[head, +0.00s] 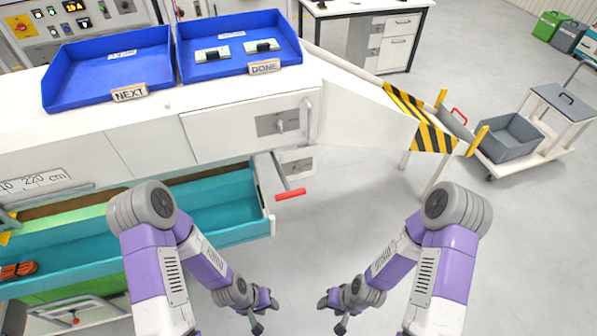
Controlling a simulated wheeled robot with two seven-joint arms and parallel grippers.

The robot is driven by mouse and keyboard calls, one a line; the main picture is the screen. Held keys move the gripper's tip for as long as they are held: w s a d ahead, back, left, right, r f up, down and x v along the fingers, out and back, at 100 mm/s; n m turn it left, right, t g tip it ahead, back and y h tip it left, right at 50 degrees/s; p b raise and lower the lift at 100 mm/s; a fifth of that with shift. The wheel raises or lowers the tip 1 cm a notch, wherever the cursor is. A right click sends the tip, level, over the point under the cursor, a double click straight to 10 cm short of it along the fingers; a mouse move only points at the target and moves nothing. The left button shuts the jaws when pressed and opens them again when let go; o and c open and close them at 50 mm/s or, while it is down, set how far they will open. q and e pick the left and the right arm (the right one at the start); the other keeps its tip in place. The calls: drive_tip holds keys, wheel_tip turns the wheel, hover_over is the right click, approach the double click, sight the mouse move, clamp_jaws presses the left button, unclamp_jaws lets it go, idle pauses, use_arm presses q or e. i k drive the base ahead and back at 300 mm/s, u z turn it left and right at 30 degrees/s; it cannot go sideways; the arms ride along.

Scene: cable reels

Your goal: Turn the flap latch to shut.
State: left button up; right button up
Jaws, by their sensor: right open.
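The flap (220,130) is a white panel in the front of the white workbench, below the blue trays. Its latch (280,123) is a small knob on a grey plate near the panel's right end. The knob's exact turn is too small to read. The flap looks flush with the bench front. My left gripper (264,315) hangs low at the bottom centre, well below and apart from the latch; its jaw opening is unclear. My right gripper (332,316) is open and empty, to the right of the left one, also far from the latch.
A teal drawer (225,232) stands pulled out below the bench. A red-ended lever (290,194) sticks out beside it. Two blue trays (110,67) (235,45) stand on top, marked NEXT and DONE. A striped chute (420,118) lies at right. The floor in front is clear.

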sight(297, 169)
drive_tip(key=z, duration=0.05)
drive_tip(key=i, duration=0.55)
drive_tip(key=z, duration=1)
